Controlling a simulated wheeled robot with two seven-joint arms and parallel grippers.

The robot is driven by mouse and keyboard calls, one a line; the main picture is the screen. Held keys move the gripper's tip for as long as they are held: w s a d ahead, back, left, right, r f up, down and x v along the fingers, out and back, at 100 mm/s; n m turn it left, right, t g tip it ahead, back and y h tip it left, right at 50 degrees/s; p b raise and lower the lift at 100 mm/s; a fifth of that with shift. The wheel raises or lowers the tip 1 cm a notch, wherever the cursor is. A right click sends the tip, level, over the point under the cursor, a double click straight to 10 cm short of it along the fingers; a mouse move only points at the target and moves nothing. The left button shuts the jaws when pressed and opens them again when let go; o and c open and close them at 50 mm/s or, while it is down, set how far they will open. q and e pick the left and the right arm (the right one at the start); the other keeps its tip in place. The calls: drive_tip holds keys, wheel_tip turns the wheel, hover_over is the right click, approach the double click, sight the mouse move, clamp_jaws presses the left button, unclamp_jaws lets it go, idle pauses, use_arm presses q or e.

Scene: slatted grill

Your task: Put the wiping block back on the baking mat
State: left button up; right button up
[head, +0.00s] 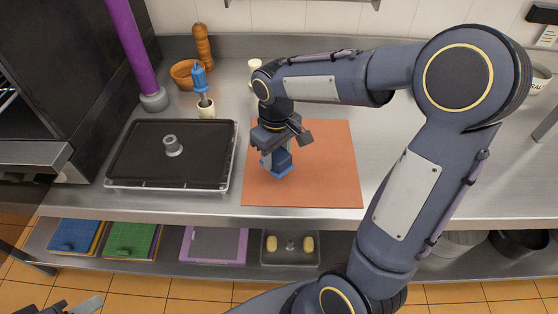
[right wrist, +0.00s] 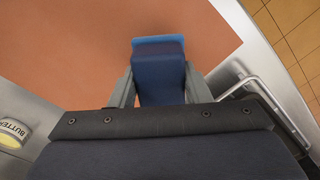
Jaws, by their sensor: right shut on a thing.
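The wiping block (head: 281,162) is dark blue with a brighter blue layer at its bottom. My right gripper (head: 275,153) is shut on it, over the left part of the orange-brown baking mat (head: 325,175). In the right wrist view the block (right wrist: 158,75) sits between both fingers (right wrist: 158,88), with the mat (right wrist: 85,50) behind it. The block looks upright and at or very near the mat; I cannot tell whether it touches. My left gripper (head: 72,307) shows only partly at the bottom left edge, away from the mat.
A black tray (head: 130,160) with a grey knob lies left of the mat. Behind it stand a blue-handled brush (head: 200,80), a wooden bowl (head: 183,74) and a pepper mill (head: 202,45). Coloured boards (head: 130,238) lie on the lower shelf. The mat's right part is bare.

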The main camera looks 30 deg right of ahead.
sight(279, 163)
drive_tip(key=shift+w+d+f, duration=0.1)
drive_tip(key=shift+d+f, duration=0.1)
drive_tip(key=shift+f, duration=0.8)
drive_tip(key=shift+d+f, duration=0.2)
drive_tip(key=shift+f, duration=0.8)
drive_tip(key=shift+f, duration=0.15)
drive_tip(key=o, duration=1)
drive_tip(key=shift+c, duration=0.2)
